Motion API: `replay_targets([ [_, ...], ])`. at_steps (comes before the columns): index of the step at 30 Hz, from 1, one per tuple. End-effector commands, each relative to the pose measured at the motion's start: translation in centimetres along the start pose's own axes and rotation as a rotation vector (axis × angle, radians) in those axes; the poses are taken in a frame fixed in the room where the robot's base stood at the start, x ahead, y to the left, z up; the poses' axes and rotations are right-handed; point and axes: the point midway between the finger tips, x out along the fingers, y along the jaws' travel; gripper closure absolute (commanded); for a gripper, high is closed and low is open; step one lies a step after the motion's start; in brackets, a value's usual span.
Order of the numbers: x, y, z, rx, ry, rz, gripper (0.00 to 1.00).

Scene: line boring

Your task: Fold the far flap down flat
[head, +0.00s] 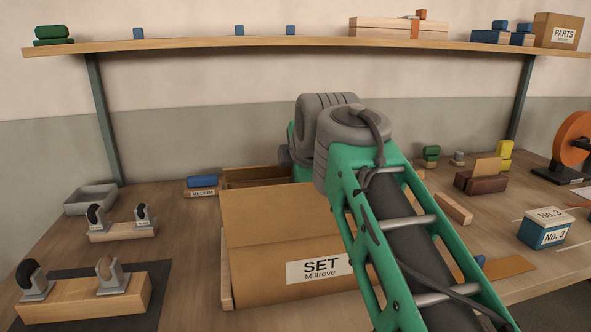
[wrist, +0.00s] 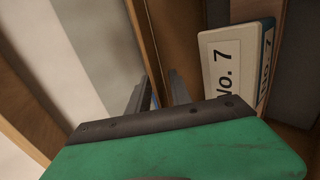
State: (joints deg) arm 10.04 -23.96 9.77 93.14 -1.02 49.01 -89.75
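The cardboard box (head: 262,275) with a "SET Miltrove" label stands on the bench. Its near flap (head: 275,212) stands raised toward my camera. Behind it a strip of the far flap (head: 255,174) shows, partly hidden by the near flap and my arm. In the wrist view the far flap (wrist: 146,45) seems to be the thin brown panel running down toward my fingers. My gripper (wrist: 157,92) has its two grey fingers apart, one on each side of that panel's line. Contact cannot be told. The head view hides my gripper behind my arm.
Inside the box lies a white and blue "No. 7" carton (wrist: 232,68). A blue block (head: 202,181) is left of the box, and holders on wooden blocks (head: 110,290) stand further left. A shelf (head: 200,44) runs above the bench. A "No. 3" carton (head: 542,232) stands at right.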

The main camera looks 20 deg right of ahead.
Motion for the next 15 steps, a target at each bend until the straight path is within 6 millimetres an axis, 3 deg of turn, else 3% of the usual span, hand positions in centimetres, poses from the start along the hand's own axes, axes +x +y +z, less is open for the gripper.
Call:
replay_targets([
  [5,-0.7,0.1,0.0,0.000,0.000,0.003,0.75],
  [15,-7.0,0.2,0.1,0.000,-0.001,0.003,0.75],
])
